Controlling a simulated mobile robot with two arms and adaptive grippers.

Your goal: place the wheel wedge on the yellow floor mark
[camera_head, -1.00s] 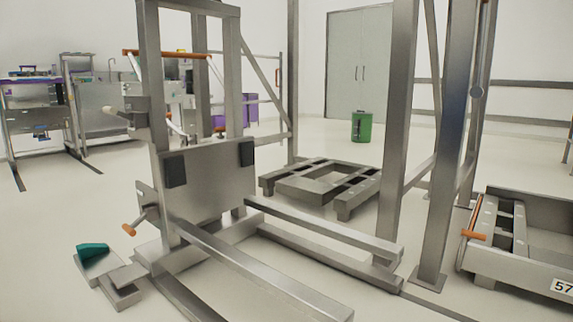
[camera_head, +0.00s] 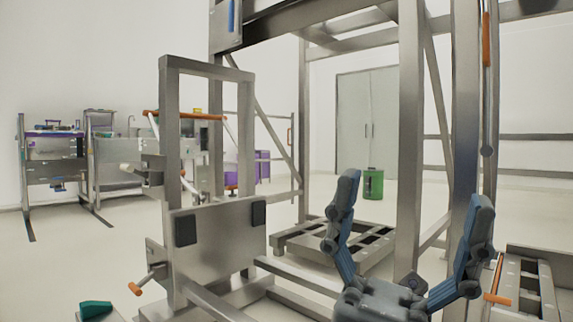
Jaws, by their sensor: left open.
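My left gripper (camera_head: 414,196) is at the lower right, raised in front of the metal frame, with its two blue-grey fingers spread wide and nothing between them. A teal, wedge-shaped piece (camera_head: 95,309) shows at the bottom left edge, on a grey base beside the lifting machine. I cannot tell whether it is the wheel wedge or a pedal of the machine. My gripper is far to the right of it. I see no yellow floor mark in this view. My right gripper is not in view.
The metal lifting machine (camera_head: 213,245) with an orange-tipped crank (camera_head: 136,288) stands at left centre. A tall post (camera_head: 411,120) rises behind my gripper. A low metal pallet frame (camera_head: 300,243), a green bin (camera_head: 373,184) and a grey cabinet (camera_head: 352,120) are behind. Open floor lies at left.

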